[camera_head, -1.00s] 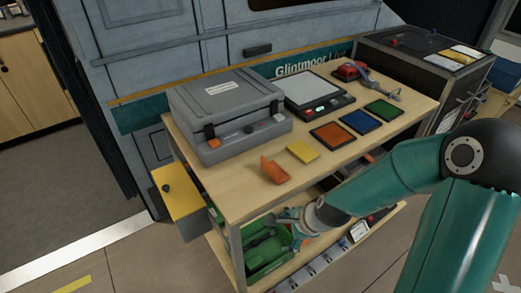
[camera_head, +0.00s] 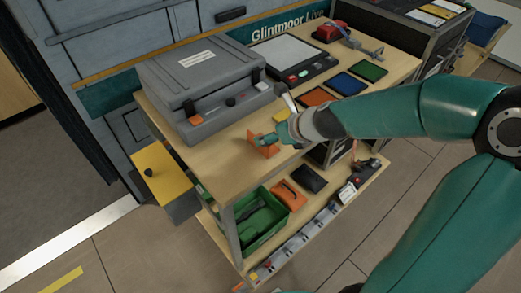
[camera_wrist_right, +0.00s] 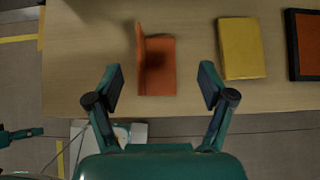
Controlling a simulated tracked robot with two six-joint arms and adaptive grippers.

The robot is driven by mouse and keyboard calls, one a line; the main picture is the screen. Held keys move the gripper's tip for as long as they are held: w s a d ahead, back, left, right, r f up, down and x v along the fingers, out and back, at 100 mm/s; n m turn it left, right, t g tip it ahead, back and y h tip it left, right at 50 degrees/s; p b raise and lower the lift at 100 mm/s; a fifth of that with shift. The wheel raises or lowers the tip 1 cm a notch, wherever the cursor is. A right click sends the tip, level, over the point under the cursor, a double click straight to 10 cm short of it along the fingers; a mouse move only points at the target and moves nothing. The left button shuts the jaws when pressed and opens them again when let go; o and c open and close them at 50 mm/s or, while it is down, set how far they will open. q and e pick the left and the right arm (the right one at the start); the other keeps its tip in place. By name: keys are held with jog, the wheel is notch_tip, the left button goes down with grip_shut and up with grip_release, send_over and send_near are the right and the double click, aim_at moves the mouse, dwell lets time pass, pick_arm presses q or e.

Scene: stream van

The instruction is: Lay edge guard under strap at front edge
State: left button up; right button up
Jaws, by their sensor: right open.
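The orange edge guard (camera_head: 268,151), an L-shaped piece with one upright flange, rests near the front edge of the wooden bench top. In the right wrist view the edge guard (camera_wrist_right: 162,75) lies ahead, centred between the spread fingers. My right gripper (camera_wrist_right: 161,87) is open and empty, its fingertips near the front edge. In the head view my right gripper (camera_head: 268,137) partly covers the guard; whether it touches is unclear. A grey strap (camera_head: 362,42) with a red buckle (camera_head: 328,32) lies at the far back. A teal part, perhaps my left gripper (camera_wrist_right: 20,133), shows at the wrist view's left edge.
A grey case (camera_head: 205,85) stands left on the bench. A yellow block (camera_wrist_right: 241,48) lies right of the guard, with coloured pads (camera_head: 347,84) and a scale (camera_head: 292,58) beyond. A green crate (camera_head: 262,222) sits on the lower shelf.

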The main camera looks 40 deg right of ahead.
jog(key=shift+b+x, duration=0.3)
jog(key=shift+x, duration=0.8)
jog(key=b+x, duration=0.2)
jog(key=x, duration=0.2)
jog(key=shift+a+f, duration=0.15)
jog(key=shift+f, duration=0.05)
jog(key=shift+w+f, duration=0.2)
jog(key=shift+w, duration=0.15)
jog(key=c, duration=1.3)
jog(key=shift+r, duration=0.15)
